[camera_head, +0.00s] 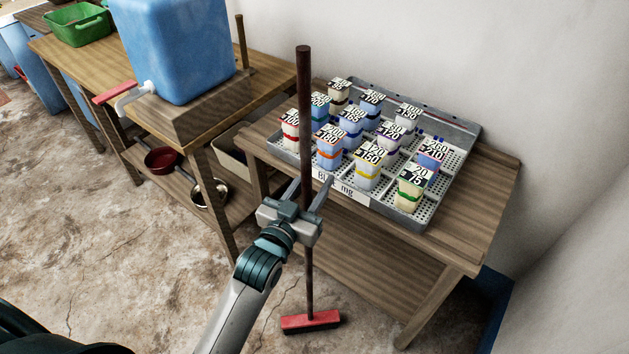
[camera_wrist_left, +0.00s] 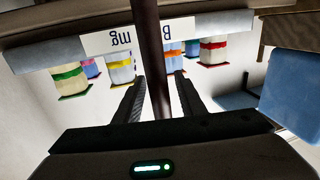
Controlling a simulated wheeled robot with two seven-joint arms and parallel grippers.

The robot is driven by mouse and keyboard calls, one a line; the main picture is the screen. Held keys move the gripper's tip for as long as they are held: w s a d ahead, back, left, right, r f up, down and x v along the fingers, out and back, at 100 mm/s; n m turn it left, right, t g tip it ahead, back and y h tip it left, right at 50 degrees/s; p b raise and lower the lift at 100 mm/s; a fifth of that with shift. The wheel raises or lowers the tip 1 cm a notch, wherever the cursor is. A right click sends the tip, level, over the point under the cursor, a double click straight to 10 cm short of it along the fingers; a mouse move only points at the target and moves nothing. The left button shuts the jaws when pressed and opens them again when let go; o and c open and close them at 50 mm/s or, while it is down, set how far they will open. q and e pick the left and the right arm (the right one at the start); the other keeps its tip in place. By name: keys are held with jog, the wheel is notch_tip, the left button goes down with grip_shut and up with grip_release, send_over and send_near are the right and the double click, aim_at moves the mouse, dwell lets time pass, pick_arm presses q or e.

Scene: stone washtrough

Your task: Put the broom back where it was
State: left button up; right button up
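The broom (camera_head: 305,110) stands nearly upright in front of the right-hand wooden table. It has a dark brown handle and a red head (camera_head: 311,321) that is down at the floor. My left gripper (camera_head: 312,187) is at the lower half of the handle, with one finger on either side of it. In the left wrist view the handle (camera_wrist_left: 150,35) passes between the fingers of the left gripper (camera_wrist_left: 158,80), and narrow gaps show beside it, so the fingers look open around it. My right gripper is not in view.
A metal tray (camera_head: 455,160) of several labelled cups sits on the right table (camera_head: 490,205), close behind the handle. A blue water container (camera_head: 180,50) stands on the left table (camera_head: 75,60). Pans (camera_head: 165,160) lie on its lower shelf. The floor (camera_head: 110,260) at left is clear.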

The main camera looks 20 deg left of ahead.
pick_arm(q)
jog(key=shift+r, duration=0.15)
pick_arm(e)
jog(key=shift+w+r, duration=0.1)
